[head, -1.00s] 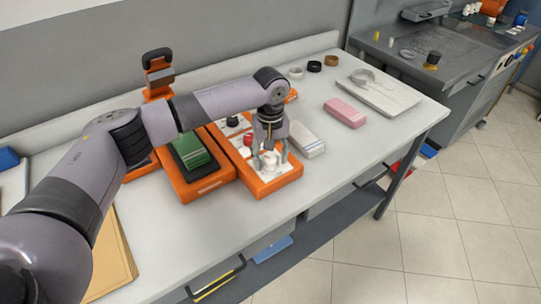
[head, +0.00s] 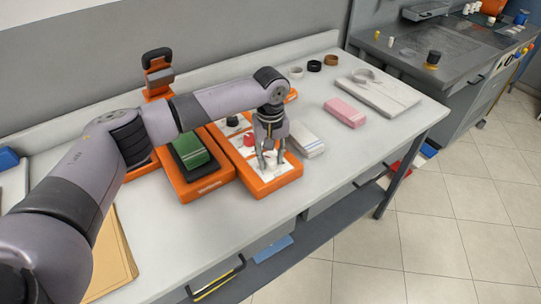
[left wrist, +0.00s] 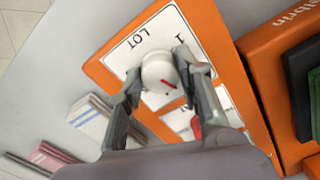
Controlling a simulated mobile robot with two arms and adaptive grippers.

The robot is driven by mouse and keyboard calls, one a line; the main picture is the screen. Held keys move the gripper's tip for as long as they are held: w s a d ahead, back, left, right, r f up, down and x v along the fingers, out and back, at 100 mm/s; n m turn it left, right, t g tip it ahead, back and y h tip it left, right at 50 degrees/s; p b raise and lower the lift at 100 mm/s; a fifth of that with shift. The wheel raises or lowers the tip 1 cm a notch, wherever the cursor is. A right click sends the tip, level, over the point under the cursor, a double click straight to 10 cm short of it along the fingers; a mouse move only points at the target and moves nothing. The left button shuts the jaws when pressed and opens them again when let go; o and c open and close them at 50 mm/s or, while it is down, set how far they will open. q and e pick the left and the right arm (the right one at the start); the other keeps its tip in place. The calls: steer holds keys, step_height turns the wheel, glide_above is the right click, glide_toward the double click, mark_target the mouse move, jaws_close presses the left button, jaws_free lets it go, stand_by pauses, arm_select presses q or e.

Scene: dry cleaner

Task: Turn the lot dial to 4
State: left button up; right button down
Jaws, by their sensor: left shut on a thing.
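The lot dial (left wrist: 160,72) is a round white knob with a short red mark on a white plate lettered LOT (left wrist: 135,42). A "1" shows on the plate near the knob; other numbers are hidden or unreadable. The plate is on an orange panel box (head: 268,190) on the table. My left gripper (head: 272,163) points down at the box's near end, its two fingers shut on either side of the dial, as the left wrist view also shows. A red knob (head: 248,140) and a black knob (head: 232,121) sit farther back on the box. My right gripper is out of view.
Left of the box is an orange unit with a green-topped black block (head: 192,150). Right of it lie a white striped bundle (head: 306,141) and a pink bundle (head: 345,112). The table (head: 330,180) is clear towards its front right edge.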

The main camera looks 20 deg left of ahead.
arm_select(q)
steer(key=shift+r+m+p, duration=0.15)
steer(key=shift+m+p, duration=0.7)
steer(key=shift+p, duration=0.35)
steer(key=shift+r+m+p, duration=0.15)
steer(key=shift+m+p, duration=0.7)
steer(key=shift+p, duration=0.35)
steer(key=shift+f+m+p, duration=0.1)
steer(key=shift+m+p, duration=0.95)
steer(key=shift+m, duration=0.15)
steer(key=shift+f+m+p, duration=0.15)
steer(key=shift+m+p, duration=0.7)
steer(key=shift+m, duration=0.55)
steer(key=o, duration=1.2)
